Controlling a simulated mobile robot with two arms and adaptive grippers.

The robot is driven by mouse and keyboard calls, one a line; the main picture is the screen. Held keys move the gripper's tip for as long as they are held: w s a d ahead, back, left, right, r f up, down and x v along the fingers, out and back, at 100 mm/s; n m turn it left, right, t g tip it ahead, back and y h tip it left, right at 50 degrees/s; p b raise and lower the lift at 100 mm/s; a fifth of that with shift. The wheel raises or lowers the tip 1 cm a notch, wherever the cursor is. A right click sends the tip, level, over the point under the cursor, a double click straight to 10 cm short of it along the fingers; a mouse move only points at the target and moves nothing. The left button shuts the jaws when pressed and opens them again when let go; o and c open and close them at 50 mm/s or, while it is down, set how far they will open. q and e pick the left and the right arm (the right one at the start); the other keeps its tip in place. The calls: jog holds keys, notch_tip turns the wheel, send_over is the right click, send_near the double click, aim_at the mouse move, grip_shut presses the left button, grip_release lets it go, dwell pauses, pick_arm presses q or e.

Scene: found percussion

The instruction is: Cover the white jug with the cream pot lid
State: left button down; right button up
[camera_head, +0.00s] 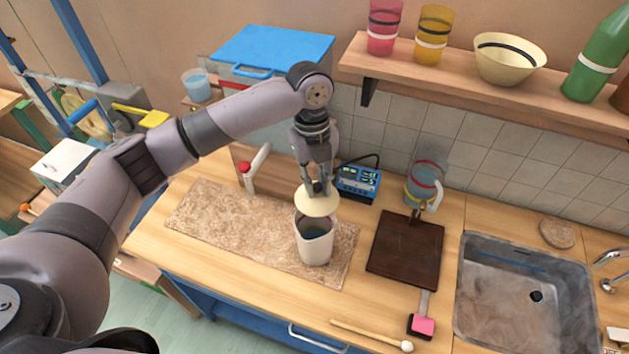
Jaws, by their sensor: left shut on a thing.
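The white jug (314,246) stands upright on a speckled brown mat on the counter. Its mouth is partly visible and something bluish shows inside. The cream pot lid (317,203) is a pale round disc just above the jug's back rim, covering part of the opening from this angle. I cannot tell whether it touches the rim. My left gripper (319,188) points down from above and is shut on the lid at its top. My right gripper is not in view.
The speckled mat (210,217) lies under the jug. A blue device (358,183) stands close behind the gripper. A dark board (405,249), a glass jug (424,183) and a sink (520,300) are to the right. A mallet (372,335) lies at the front edge.

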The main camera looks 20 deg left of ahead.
aim_at(315, 204)
pick_arm(q)
jog(key=shift+r, duration=0.1)
jog(key=shift+s+r, duration=0.25)
jog(key=shift+s, duration=0.35)
jog(key=shift+s+r, duration=0.2)
jog(key=shift+s, duration=0.4)
jog(key=shift+w+f, duration=0.2)
jog(key=f+b, duration=0.1)
jog(key=f, duration=0.2)
jog(key=shift+w, duration=0.2)
jog(key=shift+f+b, duration=0.3)
jog(key=shift+f, duration=1.25)
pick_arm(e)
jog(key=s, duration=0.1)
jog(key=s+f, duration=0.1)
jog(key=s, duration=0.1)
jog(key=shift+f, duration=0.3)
